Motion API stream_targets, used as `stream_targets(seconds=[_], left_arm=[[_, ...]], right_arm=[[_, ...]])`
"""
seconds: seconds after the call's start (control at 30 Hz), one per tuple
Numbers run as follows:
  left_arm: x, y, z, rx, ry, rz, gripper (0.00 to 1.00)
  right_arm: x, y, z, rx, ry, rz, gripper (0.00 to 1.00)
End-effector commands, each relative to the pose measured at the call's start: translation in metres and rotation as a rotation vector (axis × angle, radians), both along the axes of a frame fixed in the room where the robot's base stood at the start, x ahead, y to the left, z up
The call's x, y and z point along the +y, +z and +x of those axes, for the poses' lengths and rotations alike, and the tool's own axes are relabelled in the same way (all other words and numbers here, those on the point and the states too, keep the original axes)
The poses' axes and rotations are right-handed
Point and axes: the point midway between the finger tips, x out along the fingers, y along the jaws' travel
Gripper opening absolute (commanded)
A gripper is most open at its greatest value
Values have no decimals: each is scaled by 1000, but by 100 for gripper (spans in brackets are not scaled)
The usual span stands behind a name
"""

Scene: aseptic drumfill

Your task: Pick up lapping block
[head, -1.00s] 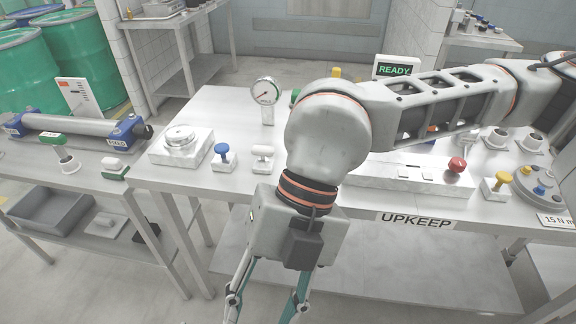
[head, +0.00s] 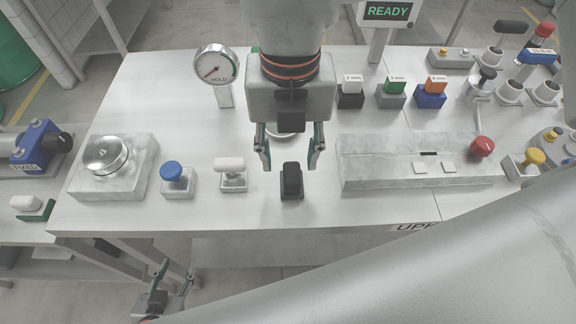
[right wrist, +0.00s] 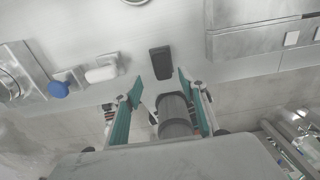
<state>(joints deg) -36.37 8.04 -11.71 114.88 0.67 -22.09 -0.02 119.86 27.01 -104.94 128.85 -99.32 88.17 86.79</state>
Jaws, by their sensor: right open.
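Three small handled blocks stand along the table's front: one with a blue knob (head: 175,178), one with a white handle (head: 230,175) and one with a black handle (head: 291,180). No label tells me which is the lapping block. My right gripper (head: 289,160) is open and empty, pointing down near the black-handled block, with a finger to either side in the head view. In the right wrist view the black handle (right wrist: 160,62) lies just beyond the open fingertips (right wrist: 160,84). My left gripper (head: 174,274) is low at the left, below the table front, fingers apart and empty.
A round metal piece on a pale slab (head: 92,180) stands at the left. A dial gauge (head: 216,68) stands behind. A long pale fixture with a red knob (head: 482,147) is to the right. Several coloured-top blocks (head: 390,92) stand behind it.

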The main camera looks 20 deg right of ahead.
Motion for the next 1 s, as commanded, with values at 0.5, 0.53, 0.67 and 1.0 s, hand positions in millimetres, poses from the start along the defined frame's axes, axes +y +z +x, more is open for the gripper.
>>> stream_targets(seconds=[0.5,0.53,0.67,1.0], left_arm=[[1,-2,-1,2,1,2,40],[1,-2,0,2,1,2,40],[2,-1,2,-2,2,4,40],[3,0,3,-5,3,5,40]], right_arm=[[-6,-62,3,4,2,0,42],[-6,-64,3,4,2,0,42],[-6,-67,4,3,0,1,42],[-6,-66,4,3,0,1,0]])
